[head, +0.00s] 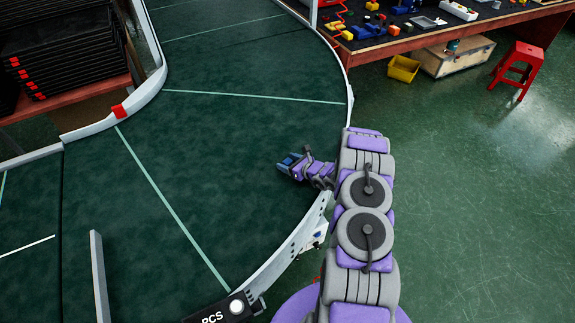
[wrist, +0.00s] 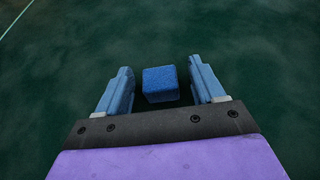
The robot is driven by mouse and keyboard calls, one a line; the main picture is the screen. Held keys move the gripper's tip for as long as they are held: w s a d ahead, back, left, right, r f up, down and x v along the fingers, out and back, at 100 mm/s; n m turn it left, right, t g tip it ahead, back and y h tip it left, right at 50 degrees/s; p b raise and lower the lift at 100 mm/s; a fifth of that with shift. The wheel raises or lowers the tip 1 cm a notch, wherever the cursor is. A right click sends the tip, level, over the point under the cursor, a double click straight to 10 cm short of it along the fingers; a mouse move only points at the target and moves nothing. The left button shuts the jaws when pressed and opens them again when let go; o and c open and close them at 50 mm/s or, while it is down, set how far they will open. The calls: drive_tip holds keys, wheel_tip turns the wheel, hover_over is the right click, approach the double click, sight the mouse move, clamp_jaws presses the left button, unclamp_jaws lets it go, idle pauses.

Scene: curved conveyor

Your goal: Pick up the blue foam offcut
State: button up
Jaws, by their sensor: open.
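The blue foam offcut (wrist: 160,84) is a small speckled blue block on the dark green belt. In the wrist view it sits between the two blue fingers of my gripper (wrist: 163,84), with a gap on each side. The jaws are open and neither finger visibly touches it. In the head view my gripper (head: 287,163) is over the belt near its right edge. The offcut cannot be made out apart from the gripper there.
The curved green conveyor (head: 240,140) has pale lines and a white side rail (head: 340,60). A workbench (head: 440,40) with coloured parts, a yellow bin (head: 403,68), a wooden crate (head: 455,57) and a red stool (head: 518,65) stand beyond. Black trays (head: 65,50) are stacked at left.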

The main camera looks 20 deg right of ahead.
drive_tip(key=shift+w+a+f, duration=0.1)
drive_tip(key=shift+w, duration=0.2)
drive_tip(key=c, duration=1)
